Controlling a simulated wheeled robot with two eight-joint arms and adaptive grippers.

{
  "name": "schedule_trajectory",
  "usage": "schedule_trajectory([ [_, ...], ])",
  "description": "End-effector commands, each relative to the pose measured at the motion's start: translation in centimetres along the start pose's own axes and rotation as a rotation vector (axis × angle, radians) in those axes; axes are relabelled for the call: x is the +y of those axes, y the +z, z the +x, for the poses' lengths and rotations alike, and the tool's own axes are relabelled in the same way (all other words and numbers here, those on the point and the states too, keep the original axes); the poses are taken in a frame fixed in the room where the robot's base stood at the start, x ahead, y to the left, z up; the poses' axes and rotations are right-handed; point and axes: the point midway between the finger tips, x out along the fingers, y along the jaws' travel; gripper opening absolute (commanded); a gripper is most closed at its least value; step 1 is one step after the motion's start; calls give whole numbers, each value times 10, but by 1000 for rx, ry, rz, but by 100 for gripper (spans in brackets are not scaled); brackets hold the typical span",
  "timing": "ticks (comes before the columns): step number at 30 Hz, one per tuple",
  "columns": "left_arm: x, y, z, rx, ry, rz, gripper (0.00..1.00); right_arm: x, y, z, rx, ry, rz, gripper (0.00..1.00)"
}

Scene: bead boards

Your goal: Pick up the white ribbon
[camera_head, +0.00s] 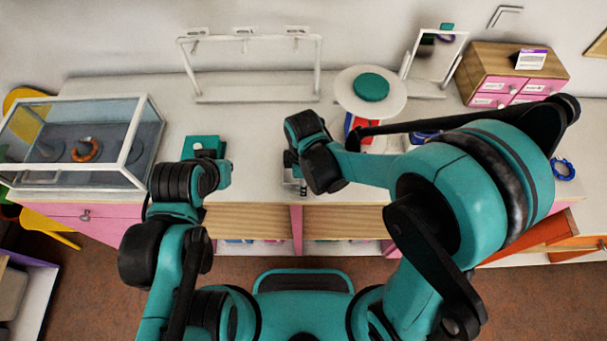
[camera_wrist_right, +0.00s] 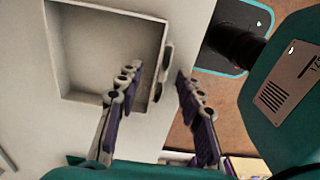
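I cannot make out a white ribbon in either view. In the head view my right gripper (camera_head: 293,172) is at the counter's front edge, mostly hidden by my arm. My left gripper (camera_head: 222,173) is at the front edge beside a teal box (camera_head: 203,143); its fingers are not clear.
A glass case (camera_head: 133,140) with an orange ring (camera_head: 86,150) stands left. A white rack (camera_head: 250,97), a round stand (camera_head: 345,90) with a teal disc (camera_head: 371,87), a mirror (camera_head: 459,55) and a pink-drawer cabinet (camera_head: 495,60) line the back. A blue bracelet (camera_head: 563,169) lies right.

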Motion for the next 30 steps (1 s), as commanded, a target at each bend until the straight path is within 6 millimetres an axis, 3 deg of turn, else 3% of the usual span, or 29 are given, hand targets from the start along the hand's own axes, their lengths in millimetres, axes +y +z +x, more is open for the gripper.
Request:
schedule_trajectory([
  [5, 0, -1, -1, 0, 0, 0, 0, 0, 0, -1, 0, 0, 1, 34],
  [9, 0, -1, -1, 0, 0, 0, 0, 0, 0, -1, 0, 0, 1, 0],
  [23, 0, -2, -2, 0, 0, 0, 0, 0, 0, -5, 0, 0, 1, 0],
  [30, 0, -9, -12, 0, 0, 0, 0, 0, 0, -36, 0, 0, 1, 0],
])
